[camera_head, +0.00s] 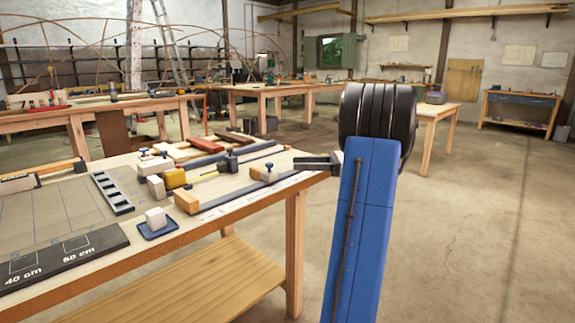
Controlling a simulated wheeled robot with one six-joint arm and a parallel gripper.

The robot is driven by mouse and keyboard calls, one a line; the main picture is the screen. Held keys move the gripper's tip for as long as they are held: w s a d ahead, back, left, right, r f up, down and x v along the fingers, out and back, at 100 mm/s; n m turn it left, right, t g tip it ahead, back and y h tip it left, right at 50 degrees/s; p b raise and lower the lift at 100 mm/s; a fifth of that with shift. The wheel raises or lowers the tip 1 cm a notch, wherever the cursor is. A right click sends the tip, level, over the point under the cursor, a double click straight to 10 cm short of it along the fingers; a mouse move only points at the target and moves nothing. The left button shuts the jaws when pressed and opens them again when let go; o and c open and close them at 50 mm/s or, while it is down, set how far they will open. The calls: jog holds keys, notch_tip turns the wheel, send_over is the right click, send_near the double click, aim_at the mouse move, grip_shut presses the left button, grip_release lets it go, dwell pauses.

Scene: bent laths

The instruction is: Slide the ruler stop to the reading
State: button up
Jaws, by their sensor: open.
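A dark ruler (232,197) lies along the front edge of the near workbench, with a wooden end block (186,200) at its left. The ruler's marks are too small to read.
A black board (64,258) marked 40 cm and 50 cm lies front left. A white block (156,219) on a blue base, a slotted dark rack (113,194), a yellow block (173,179) and reddish wood pieces (206,144) share the bench (215,223). Floor at right is clear.

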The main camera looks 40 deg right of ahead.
jog(key=shift+v, duration=1.15)
